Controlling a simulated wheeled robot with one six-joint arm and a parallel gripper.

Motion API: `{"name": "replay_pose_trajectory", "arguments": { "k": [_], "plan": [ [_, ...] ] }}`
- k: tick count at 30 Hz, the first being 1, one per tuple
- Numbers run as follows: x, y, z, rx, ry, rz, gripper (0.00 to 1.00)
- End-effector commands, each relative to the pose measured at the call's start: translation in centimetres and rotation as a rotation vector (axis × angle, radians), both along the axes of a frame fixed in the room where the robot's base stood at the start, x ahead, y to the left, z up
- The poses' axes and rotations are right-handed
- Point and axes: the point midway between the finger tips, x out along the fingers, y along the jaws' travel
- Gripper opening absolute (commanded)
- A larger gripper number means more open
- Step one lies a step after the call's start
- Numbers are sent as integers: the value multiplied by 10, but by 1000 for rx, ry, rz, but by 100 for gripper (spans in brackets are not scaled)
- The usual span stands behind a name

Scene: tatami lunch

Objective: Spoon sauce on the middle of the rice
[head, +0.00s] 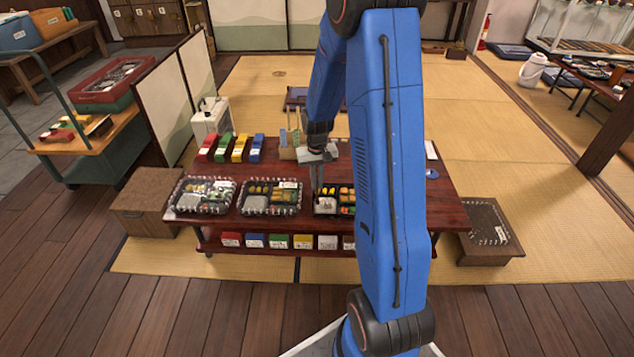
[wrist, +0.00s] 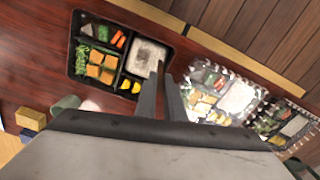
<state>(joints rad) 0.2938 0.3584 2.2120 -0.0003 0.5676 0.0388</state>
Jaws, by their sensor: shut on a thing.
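An open black lunch box (head: 341,214) stands at the low red table's front edge, right of two lidded boxes. In the wrist view, the open box (wrist: 74,72) has a compartment of white rice (wrist: 150,56), which also shows in the head view (head: 326,205). My gripper (wrist: 165,82) is shut on a thin, dark spoon handle (wrist: 160,70), and the spoon points down toward the rice. My gripper is above the box in the head view (head: 316,165). The spoon's bowl, any sauce in it and its contact with the rice cannot be made out.
Two lidded boxes (head: 205,196) (head: 271,198) stand left on the table (head: 290,228). Colored cartons (head: 238,149) stand behind them. My arm hides the table's right part.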

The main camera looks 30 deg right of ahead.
Motion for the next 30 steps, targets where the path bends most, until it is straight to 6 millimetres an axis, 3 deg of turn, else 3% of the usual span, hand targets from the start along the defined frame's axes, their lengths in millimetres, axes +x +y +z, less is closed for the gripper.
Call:
{"name": "replay_pose_trajectory", "arguments": {
  "k": [30],
  "plan": [
    [0,0,-13,0,1,0,0]
  ]
}}
